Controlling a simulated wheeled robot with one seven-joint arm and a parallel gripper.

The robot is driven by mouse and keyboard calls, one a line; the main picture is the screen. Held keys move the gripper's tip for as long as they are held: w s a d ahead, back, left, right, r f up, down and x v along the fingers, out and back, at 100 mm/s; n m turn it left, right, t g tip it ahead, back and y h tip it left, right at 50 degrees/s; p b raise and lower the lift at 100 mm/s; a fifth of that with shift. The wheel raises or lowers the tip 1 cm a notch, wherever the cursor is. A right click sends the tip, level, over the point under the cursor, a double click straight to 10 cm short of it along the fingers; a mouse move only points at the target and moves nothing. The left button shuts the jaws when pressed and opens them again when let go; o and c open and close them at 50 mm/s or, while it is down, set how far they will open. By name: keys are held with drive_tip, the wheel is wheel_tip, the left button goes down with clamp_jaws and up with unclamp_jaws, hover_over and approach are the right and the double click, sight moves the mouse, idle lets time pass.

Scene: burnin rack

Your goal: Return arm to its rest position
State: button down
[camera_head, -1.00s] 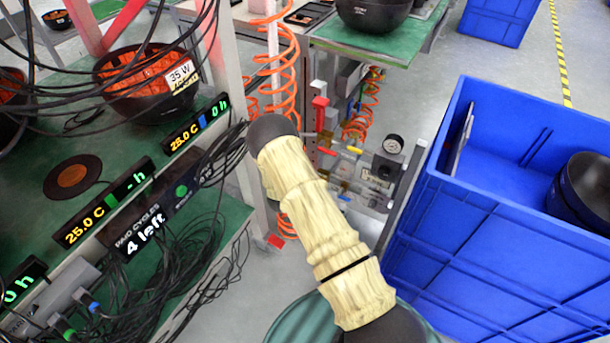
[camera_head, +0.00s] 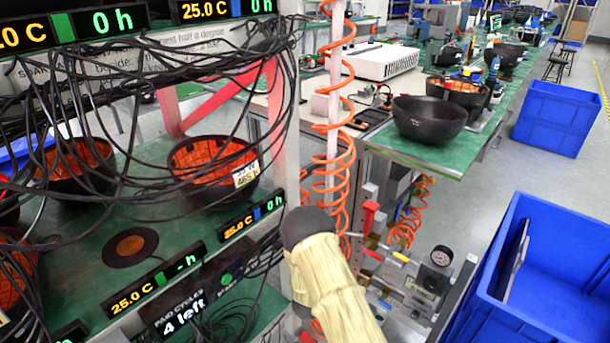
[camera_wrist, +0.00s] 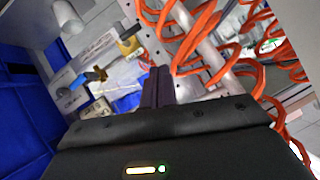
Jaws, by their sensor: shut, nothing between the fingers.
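My gripper (camera_wrist: 157,88) shows in the wrist view with its two dark fingers together and nothing between them. It points toward the orange coiled hoses and a metal post. In the head view my arm, in a cream-coloured sleeve with a dark rounded joint, rises from the bottom middle beside the rack's post. The gripper itself does not show in the head view.
The rack (camera_head: 90,252) on the left holds black bowls with orange insides, such as one bowl (camera_head: 212,170), and many hanging cables. Orange coiled hoses (camera_head: 333,130) hang close to my arm. A blue crate (camera_head: 540,290) stands at the right. A black bowl (camera_head: 428,118) sits on a green bench (camera_head: 455,160).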

drive_tip(key=s+a+r+n+g+y, duration=0.1)
drive_tip(key=s+r+n+y, duration=0.2)
drive_tip(key=r, duration=0.5)
drive_tip(key=s+a+r+n+g+y, duration=0.2)
drive_tip(key=s+r, duration=0.1)
drive_tip(key=r, duration=0.5)
drive_tip(key=s+d+r+n+g, duration=0.1)
drive_tip(key=s+r+n, duration=0.1)
drive_tip(key=s+r, duration=0.35)
drive_tip(key=s+d+r+n+g+y, duration=0.1)
drive_tip(key=s+r+n+g, duration=0.1)
drive_tip(key=s, duration=0.6)
drive_tip(key=s+d+r+n+g, duration=0.1)
drive_tip(key=s+r+n, duration=0.15)
drive_tip(key=s, duration=0.45)
wheel_tip(320, 180, up, 31)
drive_tip(key=p, duration=3)
drive_tip(key=shift+s+r+p, duration=0.15)
drive_tip(key=shift+s+p, duration=0.1)
drive_tip(key=shift+p, duration=0.1)
drive_tip(key=shift+d, duration=0.1)
